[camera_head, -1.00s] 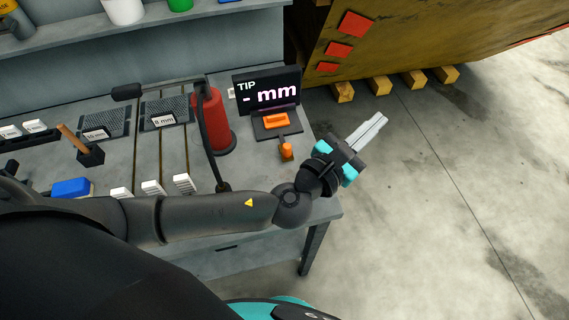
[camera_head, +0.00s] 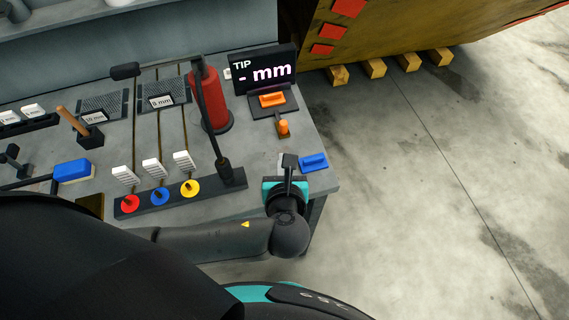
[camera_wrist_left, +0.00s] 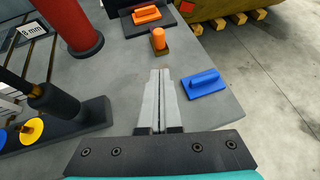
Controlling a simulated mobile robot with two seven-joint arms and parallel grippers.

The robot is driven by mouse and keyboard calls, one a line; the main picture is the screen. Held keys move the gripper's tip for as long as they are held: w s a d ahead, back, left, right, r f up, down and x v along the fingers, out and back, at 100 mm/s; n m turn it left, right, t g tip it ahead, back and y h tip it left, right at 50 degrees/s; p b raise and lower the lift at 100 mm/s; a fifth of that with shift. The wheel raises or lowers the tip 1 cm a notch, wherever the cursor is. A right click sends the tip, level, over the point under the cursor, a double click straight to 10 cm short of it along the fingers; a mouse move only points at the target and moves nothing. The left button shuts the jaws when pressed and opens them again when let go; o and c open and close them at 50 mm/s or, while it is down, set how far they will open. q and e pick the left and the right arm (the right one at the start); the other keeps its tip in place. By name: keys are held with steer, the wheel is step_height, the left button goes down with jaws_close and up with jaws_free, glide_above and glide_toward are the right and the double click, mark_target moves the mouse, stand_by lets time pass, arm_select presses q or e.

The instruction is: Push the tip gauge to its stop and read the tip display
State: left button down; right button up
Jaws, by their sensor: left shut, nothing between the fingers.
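The tip display (camera_head: 262,70) stands at the bench's right back and reads "TIP" and "- mm". In front of it an orange block (camera_head: 272,99) sits on a dark base; the wrist view shows the block too (camera_wrist_left: 147,15). An orange knob (camera_head: 283,127) stands just nearer me, upright on a small brown foot; it also shows in the wrist view (camera_wrist_left: 159,39). I cannot tell which orange part is the tip gauge. My left gripper (camera_wrist_left: 160,73) is shut and empty, its silver fingers pointing toward the knob with a gap between. My right gripper is not in view.
A blue handled block (camera_head: 313,162) lies close right of my left gripper. A red cylinder (camera_head: 209,98) stands left of the display. A dark bar with red, blue and yellow discs (camera_head: 159,196) lies to the left. The bench's right edge is near.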

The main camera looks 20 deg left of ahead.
arm_select(q)
glide_toward(283, 130)
steer(key=x, duration=0.5)
steer(key=shift+f, duration=0.3)
steer(key=shift+w+a, duration=0.15)
steer(key=shift+w, duration=0.45)
